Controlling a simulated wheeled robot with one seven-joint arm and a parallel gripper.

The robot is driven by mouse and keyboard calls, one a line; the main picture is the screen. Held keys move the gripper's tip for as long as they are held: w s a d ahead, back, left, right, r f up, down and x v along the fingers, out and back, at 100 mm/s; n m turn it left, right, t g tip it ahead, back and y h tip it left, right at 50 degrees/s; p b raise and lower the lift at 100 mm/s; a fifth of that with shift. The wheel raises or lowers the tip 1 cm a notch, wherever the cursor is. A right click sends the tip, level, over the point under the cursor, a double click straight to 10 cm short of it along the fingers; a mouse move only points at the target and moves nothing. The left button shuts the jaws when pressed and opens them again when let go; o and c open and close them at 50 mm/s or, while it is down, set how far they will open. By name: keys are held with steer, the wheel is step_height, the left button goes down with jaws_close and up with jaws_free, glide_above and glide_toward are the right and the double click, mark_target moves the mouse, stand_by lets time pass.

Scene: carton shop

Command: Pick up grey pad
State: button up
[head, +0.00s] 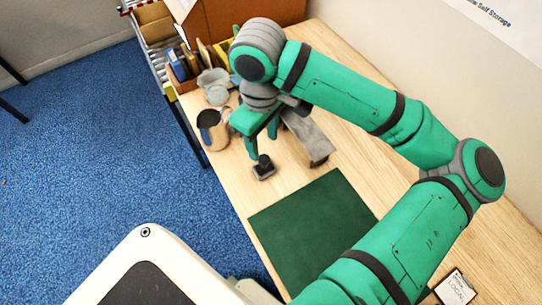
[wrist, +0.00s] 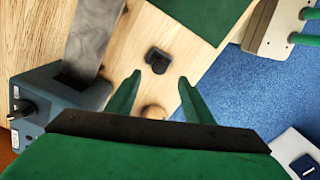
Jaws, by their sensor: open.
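A small dark grey, square-based piece with a round knob on top (head: 263,167) stands on the wooden table. It is the nearest match I see to the grey pad, but I cannot tell for sure that it is the pad. My gripper (head: 262,145) is open, pointing down over the table close to this piece. In the wrist view, the piece (wrist: 158,60) shows just beyond the gap between my two green fingertips (wrist: 159,78), with nothing visibly held. A blurred brown round thing (wrist: 152,112) shows between the fingers.
A long grey slab-like device (head: 310,137) stands right of my gripper; its blue-grey body (wrist: 60,92) shows in the wrist view. A green mat (head: 315,225) lies nearer me. Bare wood surrounds the knobbed piece.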

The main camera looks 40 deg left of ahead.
mark_target(264, 158)
steer(key=f, duration=0.4)
steer(key=shift+w+f, duration=0.25)
steer(key=shift+f, duration=0.15)
steer(key=shift+d+f, duration=0.1)
steer(key=shift+f, duration=0.25)
steer(key=shift+s+a+f, duration=0.15)
steer(key=shift+f, duration=1)
steer(key=shift+s+a+f, duration=0.1)
steer(key=shift+f, duration=1)
steer(key=shift+w+d, duration=0.1)
steer(key=c, duration=1.1)
